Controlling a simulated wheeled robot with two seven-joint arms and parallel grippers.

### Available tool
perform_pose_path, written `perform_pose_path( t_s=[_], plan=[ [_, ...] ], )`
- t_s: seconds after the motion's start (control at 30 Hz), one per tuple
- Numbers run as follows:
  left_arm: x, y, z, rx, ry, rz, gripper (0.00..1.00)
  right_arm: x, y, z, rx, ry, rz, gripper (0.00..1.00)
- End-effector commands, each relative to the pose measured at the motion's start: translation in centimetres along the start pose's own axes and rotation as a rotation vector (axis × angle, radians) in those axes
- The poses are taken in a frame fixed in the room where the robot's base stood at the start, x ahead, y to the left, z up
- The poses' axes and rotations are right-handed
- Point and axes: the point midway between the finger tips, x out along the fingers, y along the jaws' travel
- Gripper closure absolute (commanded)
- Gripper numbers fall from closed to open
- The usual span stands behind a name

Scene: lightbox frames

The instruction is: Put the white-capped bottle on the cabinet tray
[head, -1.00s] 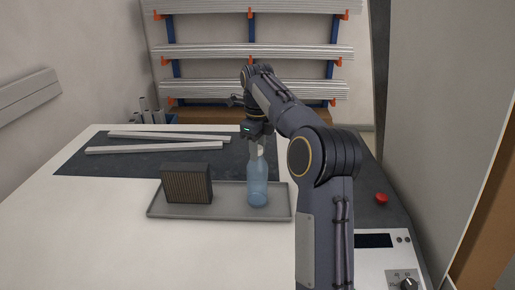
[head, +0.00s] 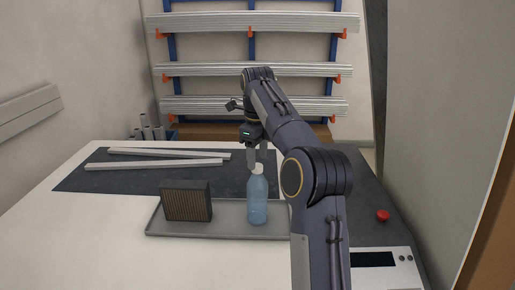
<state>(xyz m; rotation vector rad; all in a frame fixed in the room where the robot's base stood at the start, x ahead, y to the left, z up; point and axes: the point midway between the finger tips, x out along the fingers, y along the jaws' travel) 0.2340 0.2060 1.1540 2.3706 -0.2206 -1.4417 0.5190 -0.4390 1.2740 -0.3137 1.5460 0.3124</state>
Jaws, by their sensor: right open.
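The white-capped bottle (head: 257,199), clear blue, stands upright on the grey tray (head: 175,231), toward its right end. Its white cap (head: 258,168) shows just below my right gripper (head: 256,164). My right gripper is open, pointing down, with its fingers at or just above the cap; I cannot tell whether they touch it. The bottle's body is clear of the fingers. My left gripper is not in view.
A dark ribbed box (head: 186,201) stands on the tray left of the bottle. White profile bars (head: 155,163) lie on the dark mat behind. A red button (head: 383,215) and a control panel (head: 372,259) are at the right. The front left of the white table is clear.

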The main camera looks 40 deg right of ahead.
Motion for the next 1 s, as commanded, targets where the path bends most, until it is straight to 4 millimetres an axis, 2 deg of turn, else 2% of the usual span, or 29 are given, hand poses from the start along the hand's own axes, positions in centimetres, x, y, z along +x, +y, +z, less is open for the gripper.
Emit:
perform_pose_path(
  t_s=[0.07,0.2,0.57,0.67,0.77,0.87,1.0],
  plan=[
    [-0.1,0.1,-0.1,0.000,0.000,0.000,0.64,-1.4,0.0,0.1,0.001,-0.002,-0.003,0.48],
    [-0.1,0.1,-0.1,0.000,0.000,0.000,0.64,-2.8,-0.1,0.1,0.001,0.000,-0.001,0.48],
    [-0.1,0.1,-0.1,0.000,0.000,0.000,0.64,-4.0,0.2,-0.3,-0.038,-0.009,0.001,0.48],
    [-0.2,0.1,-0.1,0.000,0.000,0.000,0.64,-4.5,1.1,-1.1,-0.178,-0.043,0.002,0.48],
    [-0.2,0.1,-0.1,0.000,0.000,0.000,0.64,-4.9,3.0,-2.6,-0.432,-0.107,-0.008,0.48],
    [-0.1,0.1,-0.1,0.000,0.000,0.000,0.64,-4.8,6.0,-4.5,-0.747,-0.187,-0.042,0.48],
    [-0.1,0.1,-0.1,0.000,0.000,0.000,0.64,-3.4,11.5,-7.2,-1.186,-0.290,-0.129,0.48]
  ],
)
